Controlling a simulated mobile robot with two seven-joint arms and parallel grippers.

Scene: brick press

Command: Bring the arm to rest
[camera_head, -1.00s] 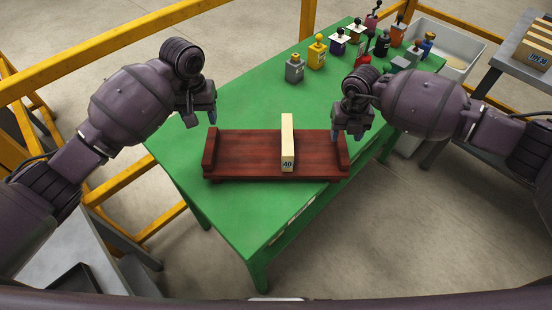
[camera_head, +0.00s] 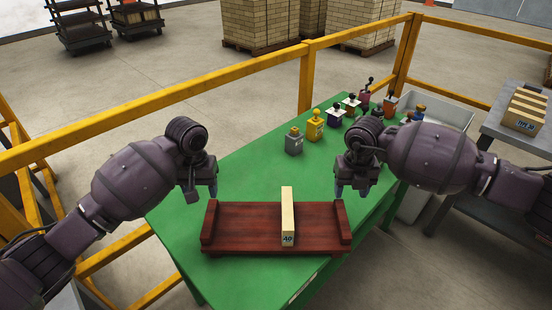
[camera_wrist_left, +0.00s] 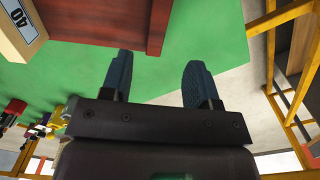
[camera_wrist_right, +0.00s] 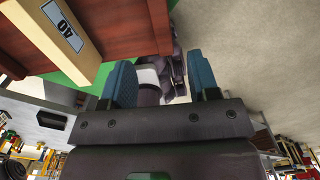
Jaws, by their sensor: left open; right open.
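My left gripper (camera_head: 202,192) is open and empty above the green table (camera_head: 250,180), near the left end of a dark red wooden tray (camera_head: 245,236). In the left wrist view its two blue fingers (camera_wrist_left: 158,80) are spread over the green top and floor. My right gripper (camera_head: 352,190) is open and empty by the tray's right end. Its blue fingers are apart in the right wrist view (camera_wrist_right: 160,80). A pale brick (camera_head: 287,212) marked 40 lies across the tray right of its middle, and neither gripper touches it.
Several bottle-like pieces, one yellow (camera_head: 315,126) and one grey (camera_head: 294,142), stand at the table's back. A grey side table (camera_head: 500,125) with stacked bricks is at the right. Yellow rails (camera_head: 250,75) run behind and left. Pallets of bricks (camera_head: 262,22) stand beyond.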

